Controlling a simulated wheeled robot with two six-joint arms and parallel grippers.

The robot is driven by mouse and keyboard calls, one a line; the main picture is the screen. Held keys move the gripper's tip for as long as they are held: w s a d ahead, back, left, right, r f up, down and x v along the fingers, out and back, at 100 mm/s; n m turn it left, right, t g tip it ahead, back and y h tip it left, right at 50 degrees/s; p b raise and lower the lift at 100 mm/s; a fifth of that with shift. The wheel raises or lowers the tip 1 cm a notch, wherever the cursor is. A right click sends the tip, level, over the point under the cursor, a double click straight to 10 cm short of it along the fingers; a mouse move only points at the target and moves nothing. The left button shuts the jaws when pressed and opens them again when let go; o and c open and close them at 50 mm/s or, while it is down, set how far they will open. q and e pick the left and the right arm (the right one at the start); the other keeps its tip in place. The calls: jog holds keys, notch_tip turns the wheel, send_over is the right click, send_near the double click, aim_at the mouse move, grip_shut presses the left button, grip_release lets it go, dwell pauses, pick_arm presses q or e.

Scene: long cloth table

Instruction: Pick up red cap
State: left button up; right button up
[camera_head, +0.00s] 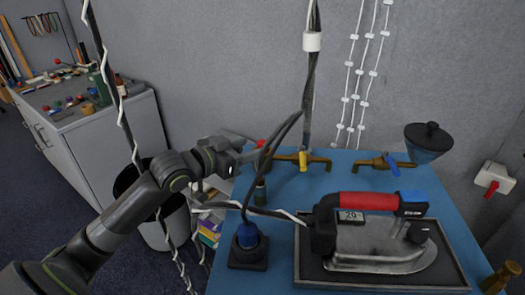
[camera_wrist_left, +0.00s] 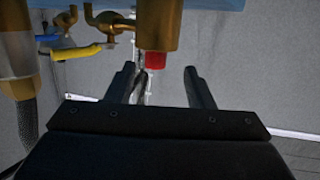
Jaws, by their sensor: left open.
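The red cap (camera_head: 260,143) is small and sits at the left end of the brass pipe fitting on the blue table, partly hidden by dark cables and my gripper. In the left wrist view the red cap (camera_wrist_left: 155,61) shows at the end of a thick brass piece (camera_wrist_left: 158,25). My left gripper (camera_head: 246,152) is just left of the cap in the head view, open. In the left wrist view its two fingers (camera_wrist_left: 160,83) stand apart, with the cap beyond their tips and between them. I see no contact with the cap. My right gripper is not in view.
Dark cables (camera_head: 283,128) hang close to the cap. A yellow-handled valve (camera_head: 303,160) and a blue-handled valve (camera_head: 391,163) stand to its right. An iron with a red handle (camera_head: 368,199) lies on a dark tray in front. A blue plug (camera_head: 247,236) sits front left.

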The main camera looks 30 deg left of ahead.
aim_at(258, 145)
pick_arm(q)
jog(key=shift+w+d+r, duration=0.1)
jog(key=shift+w+d, duration=0.1)
jog(key=shift+w, duration=0.2)
jog(key=shift+d+p+x, duration=0.1)
jog(key=shift+p+x, duration=0.25)
jog(key=shift+x, duration=0.7)
jog(key=shift+d+p+x, duration=0.15)
jog(key=shift+p+x, duration=0.2)
jog(key=shift+x, duration=0.75)
jog(key=shift+s, duration=0.1)
jog(key=c, duration=1)
